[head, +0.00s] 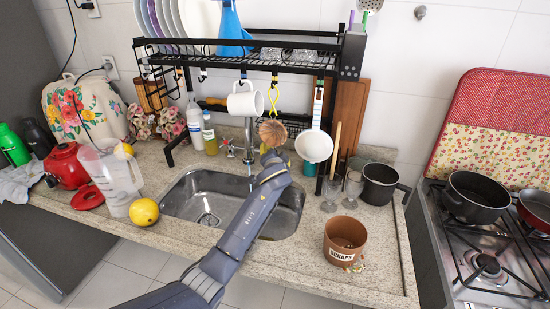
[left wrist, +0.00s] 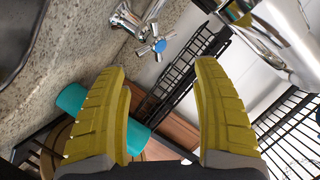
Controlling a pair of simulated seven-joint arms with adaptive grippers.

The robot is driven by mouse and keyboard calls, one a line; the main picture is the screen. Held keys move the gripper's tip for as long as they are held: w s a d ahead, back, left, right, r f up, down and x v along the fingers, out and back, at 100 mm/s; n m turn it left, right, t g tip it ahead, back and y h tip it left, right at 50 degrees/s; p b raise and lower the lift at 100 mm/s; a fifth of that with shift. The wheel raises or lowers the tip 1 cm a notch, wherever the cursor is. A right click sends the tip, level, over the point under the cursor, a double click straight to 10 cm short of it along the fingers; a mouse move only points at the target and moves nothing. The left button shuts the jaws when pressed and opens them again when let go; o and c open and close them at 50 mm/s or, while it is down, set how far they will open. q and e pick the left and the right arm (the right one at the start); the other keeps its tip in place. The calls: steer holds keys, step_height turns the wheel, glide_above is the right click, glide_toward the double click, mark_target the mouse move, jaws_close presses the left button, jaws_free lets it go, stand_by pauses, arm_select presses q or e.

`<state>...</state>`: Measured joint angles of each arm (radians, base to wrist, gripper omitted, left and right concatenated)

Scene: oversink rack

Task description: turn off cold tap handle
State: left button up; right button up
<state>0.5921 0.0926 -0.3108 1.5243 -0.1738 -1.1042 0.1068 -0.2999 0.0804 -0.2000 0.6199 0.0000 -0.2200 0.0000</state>
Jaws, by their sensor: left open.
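The cold tap handle (left wrist: 159,47) is a chrome cross with a blue centre, on a chrome valve body (left wrist: 126,17) in the left wrist view. In the head view my arm hides it. My left gripper (left wrist: 160,78) has two yellow ridged fingers, spread open and empty. The handle appears between and beyond the fingertips, apart from both. In the head view my left arm (head: 240,225) reaches over the sink to the tap area, and its fingers are mostly hidden. Another tap handle (head: 230,147) shows left of the spout. My right gripper is not in view.
The black oversink rack (head: 225,62) stands behind the sink (head: 185,205), with a white mug (head: 243,104) and utensils hanging from it. A chrome part (left wrist: 275,40) is close to the right finger.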

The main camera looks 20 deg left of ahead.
arm_select(q)
steer(key=shift+v, duration=2.4)
steer(key=shift+c, duration=0.6)
